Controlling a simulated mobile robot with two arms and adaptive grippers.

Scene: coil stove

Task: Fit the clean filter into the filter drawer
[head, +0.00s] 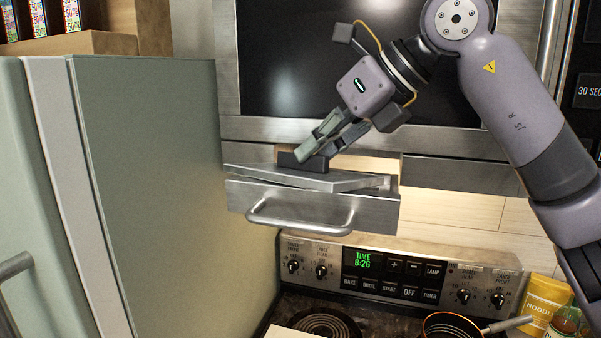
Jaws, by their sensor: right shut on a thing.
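The filter drawer (310,208) is pulled out below the microwave, with a bar handle on its front. The filter is a flat grey metal panel (305,179) with a dark block-shaped grip (300,161) on top. It lies across the drawer's open top, slightly tilted, its left end out past the drawer's left side and its right part reaching down toward the drawer's right side. My right gripper (318,147) comes from the upper right and is shut on the filter's dark grip. The drawer's inside is mostly hidden by the filter. My left gripper is not in view.
The microwave (330,55) is right above the drawer. A tall green refrigerator (150,180) stands close on the left. Below is the coil stove with its control panel (400,275), a pan (450,326), a pale flat thing (285,332), and a yellow noodle packet (545,300) at right.

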